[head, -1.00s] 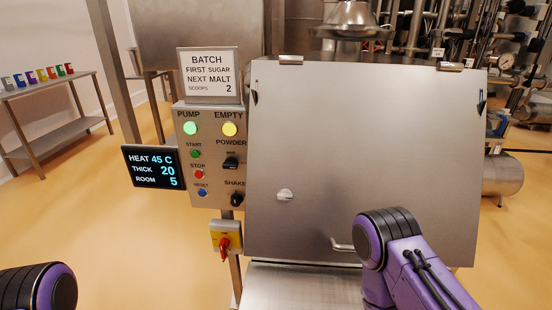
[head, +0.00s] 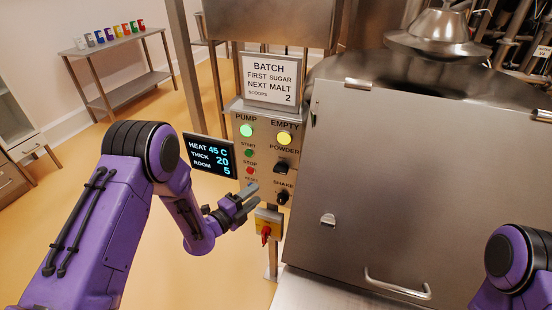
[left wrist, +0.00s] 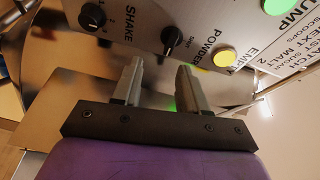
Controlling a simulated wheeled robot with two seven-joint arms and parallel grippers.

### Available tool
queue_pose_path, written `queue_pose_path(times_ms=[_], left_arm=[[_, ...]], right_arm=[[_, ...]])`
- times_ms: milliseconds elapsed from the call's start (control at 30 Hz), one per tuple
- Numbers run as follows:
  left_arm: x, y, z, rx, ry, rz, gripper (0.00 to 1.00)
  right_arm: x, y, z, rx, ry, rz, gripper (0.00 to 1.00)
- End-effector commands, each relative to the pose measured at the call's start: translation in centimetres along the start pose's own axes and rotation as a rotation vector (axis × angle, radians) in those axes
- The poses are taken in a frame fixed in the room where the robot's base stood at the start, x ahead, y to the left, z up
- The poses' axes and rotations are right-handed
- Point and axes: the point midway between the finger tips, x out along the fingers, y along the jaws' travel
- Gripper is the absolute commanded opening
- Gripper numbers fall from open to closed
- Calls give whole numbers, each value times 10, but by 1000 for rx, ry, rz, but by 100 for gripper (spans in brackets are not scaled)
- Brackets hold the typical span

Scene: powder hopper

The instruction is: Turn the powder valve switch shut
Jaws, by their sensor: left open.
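The powder switch (head: 281,167) is a black rotary knob under the POWDER label on the grey control panel (head: 243,159). It also shows in the left wrist view (left wrist: 172,38), just beyond the fingertips. My left gripper (head: 250,198) is open and empty, in front of the panel's lower part, below and left of the knob. In the left wrist view its two fingers (left wrist: 160,72) stand apart with nothing between them. The gripper does not touch the knob. My right gripper is out of view; only part of that arm shows at the lower right.
The shake knob (head: 283,197) sits just below the powder switch. A yellow box with a red switch (head: 266,235) hangs under the panel. A dark display (head: 210,157) is left of it. The large steel hopper lid (head: 400,190) stands close on the right.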

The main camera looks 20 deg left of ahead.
Motion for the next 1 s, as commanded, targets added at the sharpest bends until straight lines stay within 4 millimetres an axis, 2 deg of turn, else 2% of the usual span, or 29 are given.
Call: queue_pose_path(times_ms=[33,100,233,500,600,733,933,967,1000], left_arm=[[4,-15,0,57,20,-24,43],[10,-21,0,104,36,-41,43],[30,-22,-1,112,39,-43,43],[88,-23,-3,109,35,-41,43],[101,-22,-3,109,35,-39,43],[109,-21,-3,108,34,-38,43],[110,-21,-3,107,34,-38,43],[110,-20,-3,107,34,-38,39],[110,-20,-3,107,34,-38,26]], right_arm=[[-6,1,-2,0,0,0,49],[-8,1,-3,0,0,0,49],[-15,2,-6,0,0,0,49],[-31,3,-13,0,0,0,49],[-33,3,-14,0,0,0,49],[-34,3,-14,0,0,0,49],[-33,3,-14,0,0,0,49],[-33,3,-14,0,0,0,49],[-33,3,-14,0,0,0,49]])
